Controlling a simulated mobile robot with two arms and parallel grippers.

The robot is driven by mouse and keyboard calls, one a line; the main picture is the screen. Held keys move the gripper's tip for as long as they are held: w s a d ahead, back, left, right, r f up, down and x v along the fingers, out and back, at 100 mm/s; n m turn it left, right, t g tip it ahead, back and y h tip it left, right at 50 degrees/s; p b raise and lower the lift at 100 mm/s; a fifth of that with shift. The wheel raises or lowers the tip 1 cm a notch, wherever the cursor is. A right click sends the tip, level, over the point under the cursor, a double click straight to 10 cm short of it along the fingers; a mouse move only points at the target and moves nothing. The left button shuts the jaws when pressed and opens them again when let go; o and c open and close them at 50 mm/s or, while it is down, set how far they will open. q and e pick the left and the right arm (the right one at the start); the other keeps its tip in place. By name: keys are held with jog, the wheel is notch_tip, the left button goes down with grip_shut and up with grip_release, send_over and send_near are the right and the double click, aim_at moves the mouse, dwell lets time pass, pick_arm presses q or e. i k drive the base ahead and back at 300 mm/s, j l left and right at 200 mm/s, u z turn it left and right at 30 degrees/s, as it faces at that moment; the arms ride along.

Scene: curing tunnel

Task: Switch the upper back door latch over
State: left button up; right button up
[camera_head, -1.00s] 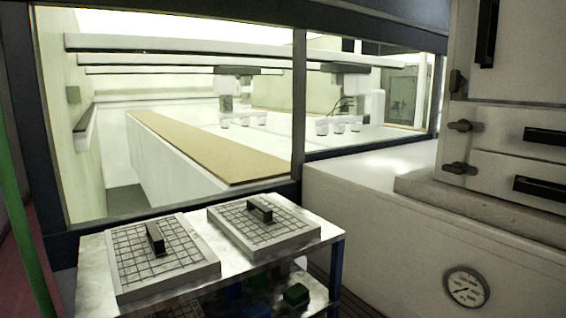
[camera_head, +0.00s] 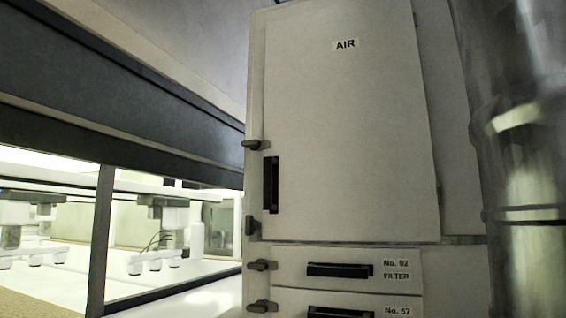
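A tall pale door marked AIR (camera_head: 350,130) fills the middle of the view and looks closed. Its upper latch (camera_head: 257,145) is a small dark grey knob lying roughly level at the door's left edge. A lower latch (camera_head: 251,226) on the same edge stands roughly upright. A black upright handle (camera_head: 270,184) sits between them. Neither of my grippers is in view.
Below the door are drawers marked No. 92 FILTER (camera_head: 396,268) and No. 57 (camera_head: 397,310), with level latches at their left edges. A shiny metal duct (camera_head: 525,140) stands at right. A lit glazed chamber (camera_head: 140,235) lies at left.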

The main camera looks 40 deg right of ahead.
aim_at(255, 145)
jog(key=z, duration=1.1)
